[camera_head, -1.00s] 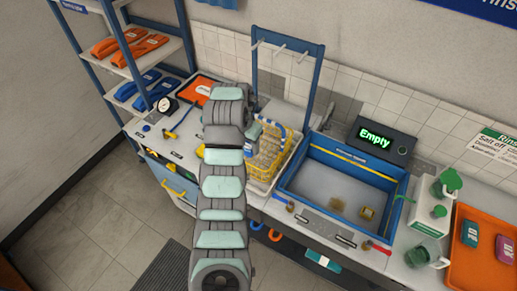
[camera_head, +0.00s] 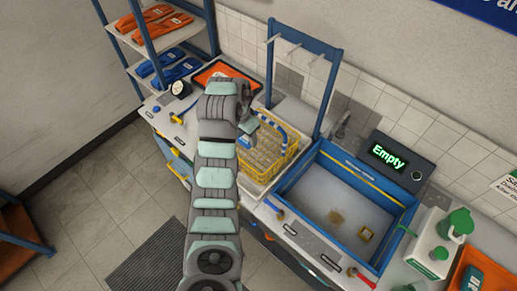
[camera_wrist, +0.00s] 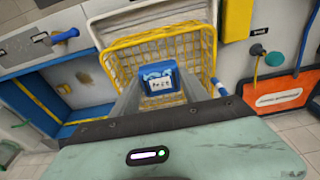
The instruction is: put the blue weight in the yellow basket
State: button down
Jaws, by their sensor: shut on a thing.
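The blue weight (camera_wrist: 158,77), with a white label on its face, is between my gripper's fingertips (camera_wrist: 160,86) in the wrist view. My gripper is shut on it. The yellow wire basket (camera_wrist: 120,62) lies behind and around the weight in that view. In the head view my gripper (camera_head: 247,134) is at the left side of the yellow basket (camera_head: 291,152), with a bit of blue showing at its tip. The arm covers part of the basket. I cannot tell how far the weight is above the basket floor.
The basket stands in a pale tray left of the blue-rimmed sink (camera_head: 340,150). A blue rack frame (camera_head: 333,95) rises behind it. A display reading "Empty" (camera_head: 389,156) sits behind the sink. An orange tray (camera_head: 222,72) and a gauge (camera_head: 180,88) are at left.

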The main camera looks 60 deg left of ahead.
notch_tip(320, 180, down, 11)
jog(key=b, duration=0.6)
jog(key=shift+w+f, duration=0.15)
jog(key=shift+f, duration=0.15)
jog(key=shift+w+a+r+p, duration=0.1)
jog(key=shift+w+a+p, duration=0.25)
jog(key=shift+w, duration=0.55)
jog(key=shift+w+a+r+p, duration=0.15)
jog(key=shift+w+a, duration=0.25)
jog(key=shift+w, duration=0.45)
jog(key=shift+f+p, duration=0.3)
jog(key=shift+p, duration=0.1)
jog(key=shift+f, duration=0.55)
jog(key=shift+f, duration=0.15)
jog(key=c, duration=0.6)
grip_release()
